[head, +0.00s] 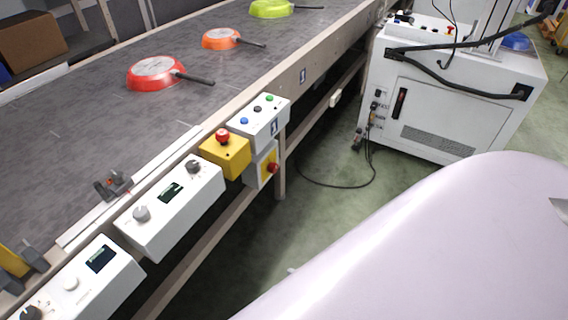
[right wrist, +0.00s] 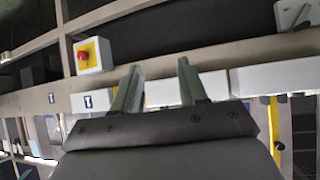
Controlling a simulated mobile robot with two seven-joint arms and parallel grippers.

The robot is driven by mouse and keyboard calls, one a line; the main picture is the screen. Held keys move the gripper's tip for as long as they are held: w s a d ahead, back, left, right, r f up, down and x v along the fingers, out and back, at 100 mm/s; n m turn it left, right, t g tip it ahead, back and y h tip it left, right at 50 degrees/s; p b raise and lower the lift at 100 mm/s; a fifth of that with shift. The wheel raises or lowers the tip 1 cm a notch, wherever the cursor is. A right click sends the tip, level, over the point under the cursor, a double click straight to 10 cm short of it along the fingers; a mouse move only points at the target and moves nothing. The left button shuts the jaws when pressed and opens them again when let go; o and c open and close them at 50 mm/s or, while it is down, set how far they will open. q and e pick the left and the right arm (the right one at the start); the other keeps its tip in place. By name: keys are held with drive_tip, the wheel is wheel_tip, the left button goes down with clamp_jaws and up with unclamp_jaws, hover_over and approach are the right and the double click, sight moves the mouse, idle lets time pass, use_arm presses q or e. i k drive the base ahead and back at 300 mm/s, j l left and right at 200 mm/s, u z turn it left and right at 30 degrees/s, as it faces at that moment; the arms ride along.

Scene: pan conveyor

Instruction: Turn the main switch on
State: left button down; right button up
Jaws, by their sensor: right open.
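A red rotary knob on a yellow plate, which looks like the main switch (head: 272,168), sits on a light grey box on the conveyor's side, below the button boxes. The switch also shows at the upper left of the right wrist view (right wrist: 84,56), where the picture seems upside down. My right gripper (right wrist: 159,65) is open with nothing between its fingers. In that view the switch lies to the left of the fingers, apart from them. My right gripper does not show in the head view, and my left gripper is in neither view.
Above the switch are a yellow box with a red button (head: 225,152) and a white button box (head: 259,121). White control boxes (head: 171,208) line the conveyor (head: 110,140), which carries red, orange and green pans. A white cabinet (head: 455,95) stands right, with a cable on the floor.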

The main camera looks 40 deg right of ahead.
sight(272, 167)
drive_tip(key=i+l, duration=0.1)
drive_tip(key=l, duration=0.3)
drive_tip(key=i+l, duration=0.15)
drive_tip(key=l, duration=0.2)
drive_tip(key=i+l, duration=0.2)
drive_tip(key=i, duration=0.3)
